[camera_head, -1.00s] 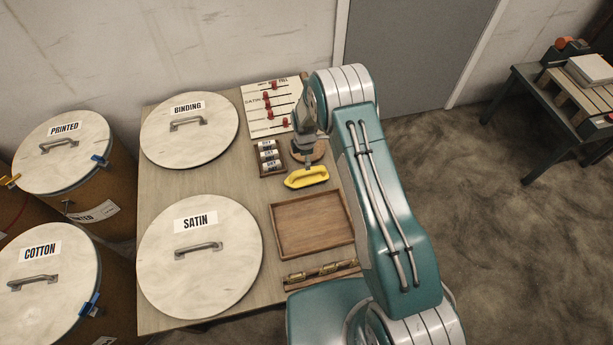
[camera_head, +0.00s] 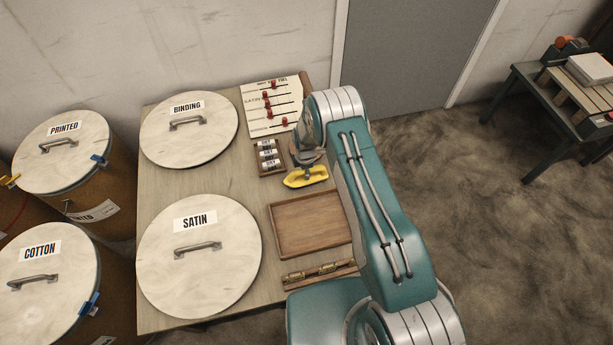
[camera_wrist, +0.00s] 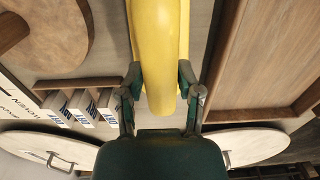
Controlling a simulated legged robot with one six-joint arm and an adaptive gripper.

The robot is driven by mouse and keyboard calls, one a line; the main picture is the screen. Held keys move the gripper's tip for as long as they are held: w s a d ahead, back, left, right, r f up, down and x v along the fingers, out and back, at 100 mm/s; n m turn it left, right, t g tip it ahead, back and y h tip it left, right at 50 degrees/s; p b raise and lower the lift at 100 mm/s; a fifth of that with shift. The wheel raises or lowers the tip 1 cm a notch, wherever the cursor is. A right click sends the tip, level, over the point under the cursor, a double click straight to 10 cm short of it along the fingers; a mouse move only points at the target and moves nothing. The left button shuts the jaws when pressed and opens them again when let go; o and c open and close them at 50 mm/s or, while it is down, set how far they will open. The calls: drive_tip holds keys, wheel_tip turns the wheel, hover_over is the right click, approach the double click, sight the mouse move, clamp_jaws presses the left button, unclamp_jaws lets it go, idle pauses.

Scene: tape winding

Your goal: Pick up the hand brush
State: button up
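The yellow hand brush (camera_head: 306,177) lies on the wooden table, just above the brown tray in the head view. My gripper (camera_head: 307,163) is low over it, partly hidden by my arm. In the wrist view the brush's rounded yellow handle (camera_wrist: 158,45) runs down between the two fingers of my gripper (camera_wrist: 160,75). One finger is on each side of the handle. The fingers look spread around it, and I cannot tell whether they touch it. The brush's underside is hidden.
A shallow wooden tray (camera_head: 274,248) sits close below the brush. A small rack of labelled rolls (camera_head: 258,162) is to its left and a slider board (camera_head: 250,101) behind. The large SATIN lid (camera_head: 161,265) and BINDING lid (camera_head: 168,146) cover the table's left side.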

clamp_jaws()
drive_tip(key=shift+r, duration=0.15)
drive_tip(key=shift+r, duration=0.3)
wheel_tip(320, 180, up, 2)
drive_tip(key=shift+w+r, duration=0.1)
drive_tip(key=s+a+r, duration=0.8)
drive_tip(key=s+r, duration=0.2)
drive_tip(key=s, duration=0.1)
drive_tip(key=shift+s, duration=0.3)
